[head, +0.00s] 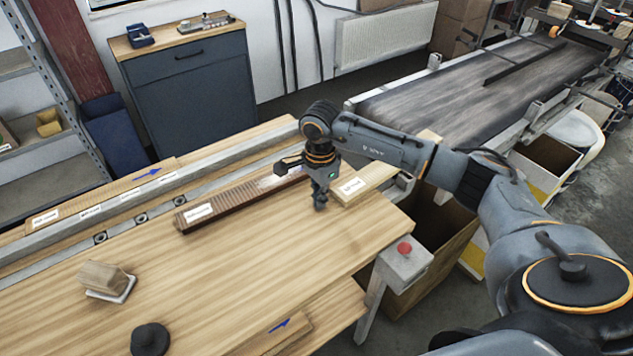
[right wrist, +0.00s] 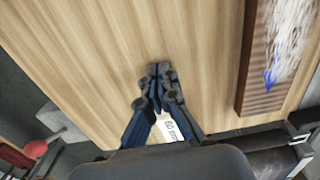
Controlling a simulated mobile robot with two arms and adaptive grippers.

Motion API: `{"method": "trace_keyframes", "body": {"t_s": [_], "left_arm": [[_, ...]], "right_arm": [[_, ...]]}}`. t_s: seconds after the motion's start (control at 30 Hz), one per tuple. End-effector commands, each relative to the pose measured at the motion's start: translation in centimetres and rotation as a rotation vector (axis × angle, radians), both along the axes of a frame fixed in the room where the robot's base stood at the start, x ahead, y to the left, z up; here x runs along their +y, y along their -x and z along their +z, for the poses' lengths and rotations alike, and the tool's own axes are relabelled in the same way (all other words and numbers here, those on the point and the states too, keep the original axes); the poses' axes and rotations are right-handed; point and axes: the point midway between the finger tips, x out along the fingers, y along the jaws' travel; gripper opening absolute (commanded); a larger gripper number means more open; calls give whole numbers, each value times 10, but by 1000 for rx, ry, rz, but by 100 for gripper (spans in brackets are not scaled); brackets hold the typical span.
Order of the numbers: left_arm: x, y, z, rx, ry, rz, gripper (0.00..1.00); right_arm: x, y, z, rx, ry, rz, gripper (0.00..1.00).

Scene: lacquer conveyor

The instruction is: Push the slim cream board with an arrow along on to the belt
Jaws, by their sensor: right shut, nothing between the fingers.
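A slim cream board (head: 362,184) with a white label lies at the right end of the wooden bench, pointing towards the belt (head: 450,95). My right arm hides its middle, and I see no arrow on the part that shows. My right gripper (head: 320,203) points down, shut and empty, just left of the board's near end; I cannot tell whether they touch. In the right wrist view the shut fingers (right wrist: 160,75) show over bare bench, with a piece of the cream board and its label (right wrist: 172,128) behind them. My left gripper is not in view.
A dark brown ribbed board (head: 225,205) lies left of the gripper along the metal fence (head: 130,212). A pale board with a blue arrow (head: 110,192) lies behind the fence. A wooden block (head: 103,276) and red button (head: 404,248) are nearer.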

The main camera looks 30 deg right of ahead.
Motion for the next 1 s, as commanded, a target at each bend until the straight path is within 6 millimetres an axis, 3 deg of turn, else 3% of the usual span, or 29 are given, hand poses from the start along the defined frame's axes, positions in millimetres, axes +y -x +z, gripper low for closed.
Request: {"method": "trace_keyframes", "body": {"t_s": [0.03, 0.2, 0.7, 0.77, 1.0], "left_arm": [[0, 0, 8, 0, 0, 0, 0], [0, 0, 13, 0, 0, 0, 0], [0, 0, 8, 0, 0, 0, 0], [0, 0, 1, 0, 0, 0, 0], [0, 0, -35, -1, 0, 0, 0]], "right_arm": [[-11, 0, 3, 4, 4, -8, 0], [-26, -2, 2, 1, 2, -6, 0], [-36, -3, -1, 0, 3, -5, 0], [-46, -4, -3, -2, 6, -8, 0], [-114, -10, -5, -2, 6, -12, 0]]}}
